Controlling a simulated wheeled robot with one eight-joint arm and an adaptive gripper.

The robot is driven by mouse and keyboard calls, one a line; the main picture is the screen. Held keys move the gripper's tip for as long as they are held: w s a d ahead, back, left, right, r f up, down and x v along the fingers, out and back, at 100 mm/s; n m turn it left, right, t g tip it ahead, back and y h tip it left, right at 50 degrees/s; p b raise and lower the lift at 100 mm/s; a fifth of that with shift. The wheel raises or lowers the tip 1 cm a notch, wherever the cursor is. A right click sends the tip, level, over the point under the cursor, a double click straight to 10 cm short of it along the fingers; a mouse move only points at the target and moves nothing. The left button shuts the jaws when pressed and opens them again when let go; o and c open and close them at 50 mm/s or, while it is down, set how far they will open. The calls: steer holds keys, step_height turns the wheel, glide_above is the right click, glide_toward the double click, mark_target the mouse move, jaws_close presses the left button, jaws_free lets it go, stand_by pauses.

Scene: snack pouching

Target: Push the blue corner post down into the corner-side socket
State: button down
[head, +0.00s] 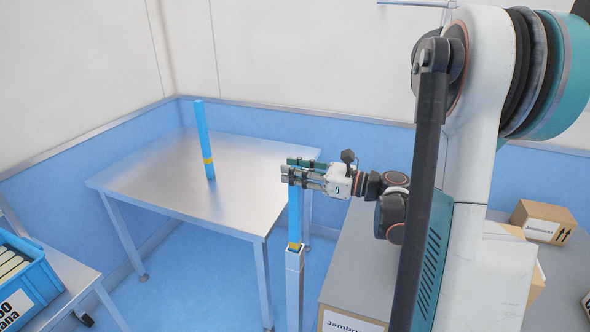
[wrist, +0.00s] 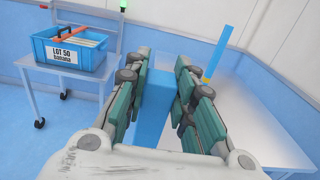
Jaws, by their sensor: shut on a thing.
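A blue post (head: 294,212) with a yellow band near its lower end is upright in my gripper (head: 288,176). My gripper is shut on its upper part. The post also shows between the fingers in the wrist view (wrist: 154,108). Its lower end meets the top of a grey square upright (head: 294,285), in line with it; I cannot tell how deep it sits. A second blue post (head: 203,130) with a yellow band stands roughly upright at the metal table (head: 160,172), on the side toward the room corner. It also shows in the wrist view (wrist: 216,62).
A blue crate (head: 32,278) marked banana stands on a stand at the left, also in the wrist view (wrist: 42,50). A grey bench with cardboard boxes (head: 545,221) is at the right. The table is otherwise clear. Blue-and-white walls stand behind it.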

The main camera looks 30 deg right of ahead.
steer(key=shift+f, duration=0.3)
steer(key=c, duration=1.3)
jaws_free()
steer(key=shift+s, duration=0.1)
steer(key=v, duration=1.2)
